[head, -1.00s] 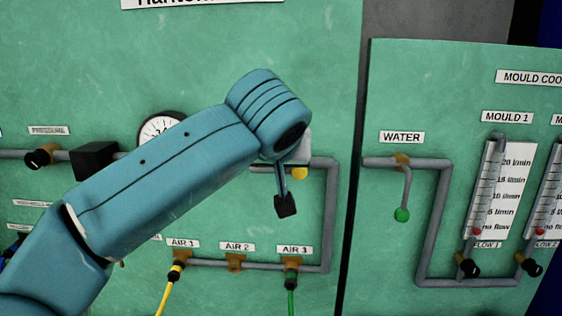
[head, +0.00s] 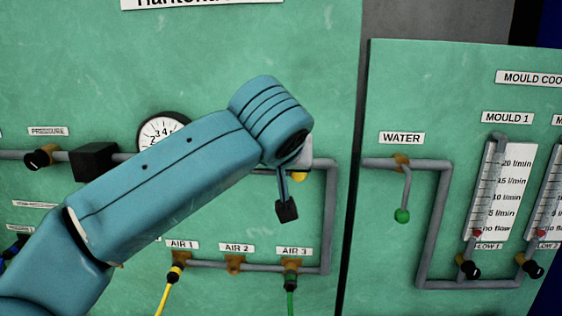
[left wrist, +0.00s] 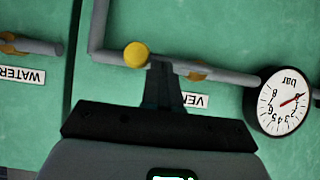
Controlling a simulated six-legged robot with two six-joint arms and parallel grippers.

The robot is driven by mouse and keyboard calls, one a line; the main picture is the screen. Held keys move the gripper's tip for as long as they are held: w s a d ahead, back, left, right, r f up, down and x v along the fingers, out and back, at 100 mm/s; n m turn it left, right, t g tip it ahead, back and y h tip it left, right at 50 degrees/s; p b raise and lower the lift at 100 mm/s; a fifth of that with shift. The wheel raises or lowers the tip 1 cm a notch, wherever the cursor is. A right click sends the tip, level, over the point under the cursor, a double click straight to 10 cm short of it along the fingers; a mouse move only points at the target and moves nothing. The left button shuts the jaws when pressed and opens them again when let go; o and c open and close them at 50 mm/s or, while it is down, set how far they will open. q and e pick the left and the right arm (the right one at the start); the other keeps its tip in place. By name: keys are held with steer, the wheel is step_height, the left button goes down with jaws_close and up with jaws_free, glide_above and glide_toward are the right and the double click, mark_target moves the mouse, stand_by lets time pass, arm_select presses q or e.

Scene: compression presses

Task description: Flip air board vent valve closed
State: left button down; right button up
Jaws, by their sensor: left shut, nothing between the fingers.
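The vent valve's yellow lever knob (head: 300,177) peeks out below the end of my left wrist in the head view. In the left wrist view, which is upside down, the yellow knob (left wrist: 137,54) lies in line with the grey pipe, and the brass valve body (left wrist: 200,74) is to its right. My left gripper (left wrist: 162,70) is shut and empty. Its dark fingers overlap the lever and pipe between knob and valve body; I cannot tell whether they touch. They partly cover the vent label (left wrist: 193,101). My right gripper is not in view.
A pressure gauge (head: 160,132) is partly behind my left arm. Below are the air outlets, with a yellow hose (head: 168,296) and green hose (head: 290,302). To the right, past a panel gap, hangs the water lever's green knob (head: 402,215).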

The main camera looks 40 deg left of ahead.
arm_select(q)
steer(key=shift+f, duration=0.1)
step_height(320, 180, down, 8)
steer(key=s+a+m+g+y+b, duration=0.2)
steer(key=m+g+y+b, duration=0.1)
steer(key=m+y+b, duration=0.5)
steer(key=shift+a+f+m+g+y+b, duration=0.35)
steer(key=shift+m+y, duration=0.45)
steer(key=shift+m, duration=0.4)
steer(key=shift+s+r, duration=0.1)
steer(key=shift+s, duration=0.05)
